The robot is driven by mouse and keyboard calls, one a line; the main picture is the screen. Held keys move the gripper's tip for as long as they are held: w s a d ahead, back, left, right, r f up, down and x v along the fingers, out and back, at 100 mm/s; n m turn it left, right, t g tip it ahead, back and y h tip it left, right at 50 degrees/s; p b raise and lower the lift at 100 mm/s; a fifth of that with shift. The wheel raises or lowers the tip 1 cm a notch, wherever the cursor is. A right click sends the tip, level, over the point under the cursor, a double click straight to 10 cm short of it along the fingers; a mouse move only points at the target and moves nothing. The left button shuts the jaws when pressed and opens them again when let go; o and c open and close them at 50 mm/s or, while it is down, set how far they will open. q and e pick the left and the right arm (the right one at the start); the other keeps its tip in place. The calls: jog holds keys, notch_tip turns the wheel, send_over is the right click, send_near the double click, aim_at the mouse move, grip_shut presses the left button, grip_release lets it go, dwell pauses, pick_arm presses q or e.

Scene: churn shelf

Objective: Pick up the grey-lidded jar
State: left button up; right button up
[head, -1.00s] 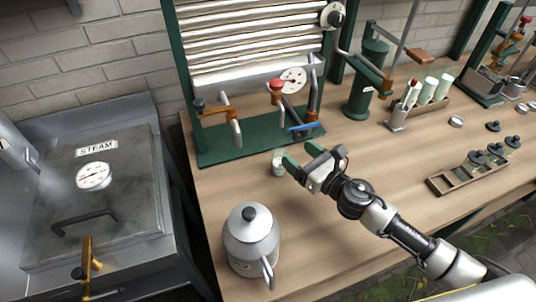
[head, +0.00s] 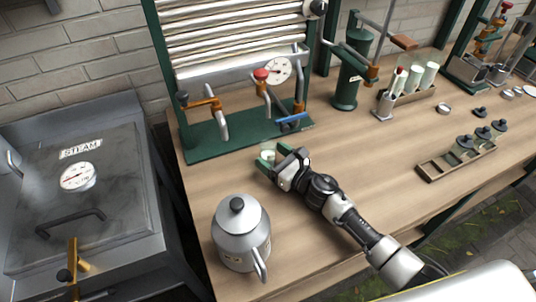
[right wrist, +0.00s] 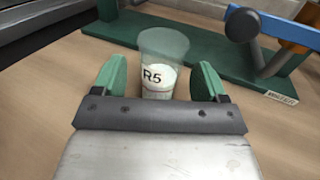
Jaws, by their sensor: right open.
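My right gripper (head: 269,158) is open above the bench, with its green fingers on either side of a small clear jar marked R5 (head: 268,155). In the right wrist view the R5 jar (right wrist: 160,65) stands upright between the two fingers (right wrist: 158,82), with white contents in its lower part. Gaps show on both sides of it. I see no grey lid on it. Several small jars with dark grey lids (head: 483,133) stand in a wooden rack (head: 440,172) at the right, away from the gripper. My left gripper is out of view.
A steam box (head: 75,215) is at the left. A loose dark lid (head: 480,112) lies behind the rack.

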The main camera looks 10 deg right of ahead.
jog(key=shift+x, duration=1.05)
jog(key=shift+c, duration=0.2)
jog(key=c, duration=1)
jog(key=shift+c, duration=0.8)
jog(key=shift+r, duration=0.15)
